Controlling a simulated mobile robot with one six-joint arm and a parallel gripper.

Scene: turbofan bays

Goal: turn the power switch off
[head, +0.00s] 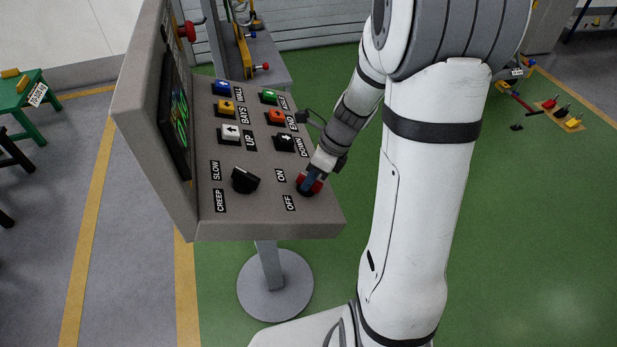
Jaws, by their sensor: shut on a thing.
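A black selector knob (244,180) marked SLOW and CREEP is left of the switch. A dark screen (174,115) stands at the left.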

